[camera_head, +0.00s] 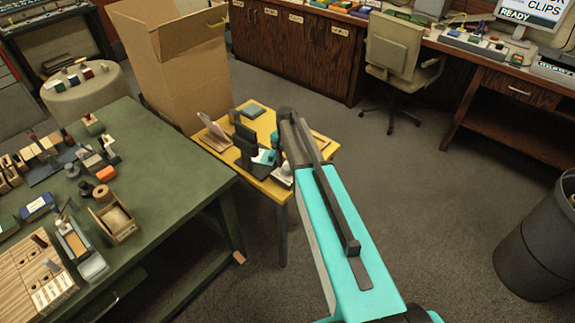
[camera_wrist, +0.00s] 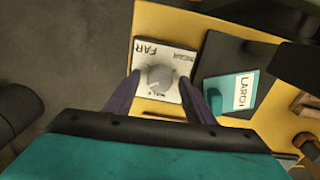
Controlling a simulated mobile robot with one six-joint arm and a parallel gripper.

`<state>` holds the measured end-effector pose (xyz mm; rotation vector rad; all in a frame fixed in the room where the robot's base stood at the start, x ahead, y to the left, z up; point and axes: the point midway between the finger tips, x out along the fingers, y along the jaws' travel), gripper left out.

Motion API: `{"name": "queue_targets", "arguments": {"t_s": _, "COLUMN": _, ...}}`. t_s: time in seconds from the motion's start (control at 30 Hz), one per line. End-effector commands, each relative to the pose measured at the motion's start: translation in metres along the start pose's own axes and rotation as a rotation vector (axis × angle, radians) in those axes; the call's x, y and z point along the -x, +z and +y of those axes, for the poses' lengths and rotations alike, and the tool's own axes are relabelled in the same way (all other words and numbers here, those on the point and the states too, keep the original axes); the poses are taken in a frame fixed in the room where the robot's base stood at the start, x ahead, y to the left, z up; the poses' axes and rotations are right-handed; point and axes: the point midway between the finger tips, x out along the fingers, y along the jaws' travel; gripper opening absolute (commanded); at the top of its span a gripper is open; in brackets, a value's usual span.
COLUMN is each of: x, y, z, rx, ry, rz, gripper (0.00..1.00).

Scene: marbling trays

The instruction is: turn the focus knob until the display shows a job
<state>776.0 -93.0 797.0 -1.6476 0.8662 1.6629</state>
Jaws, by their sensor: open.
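The focus knob (camera_wrist: 160,79) is a round grey dial on a pale plate (camera_wrist: 150,49) marked "FAR" in the wrist view. My gripper (camera_wrist: 161,80) is open, with one dark finger on each side of the knob. I cannot tell whether the fingers touch it. In the head view my arm covers most of the knob's spot at the yellow table. A monitor (camera_head: 520,15) at the top right of the head view reads "CLIPS" and "READY", partly cut off by the frame edge.
On the yellow table (camera_head: 275,190), a dark stand (camera_head: 245,143) and a teal-and-white card (camera_wrist: 236,92) reading "LARCH" sit right beside the knob plate. A cluttered green table (camera_head: 165,170) stands left, a cardboard box (camera_head: 175,80) behind. A dark bin (camera_head: 535,250) stands right; the middle floor is clear.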

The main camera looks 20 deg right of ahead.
Motion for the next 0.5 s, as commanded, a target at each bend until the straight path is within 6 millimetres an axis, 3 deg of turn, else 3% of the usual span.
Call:
{"name": "queue_targets", "arguments": {"t_s": 0.17, "x": 0.0000, "y": 0.0001, "z": 0.0000, "rx": 0.000, "ry": 0.000, "rz": 0.000, "gripper": 0.49}}
{"name": "queue_targets", "arguments": {"t_s": 0.4, "x": 0.0001, "y": 0.0001, "z": 0.0000, "rx": 0.000, "ry": 0.000, "rz": 0.000, "gripper": 0.09}}
{"name": "queue_targets", "arguments": {"t_s": 0.5, "x": 0.0001, "y": 0.0001, "z": 0.0001, "rx": 0.001, "ry": 0.000, "rz": 0.000, "gripper": 0.08}}
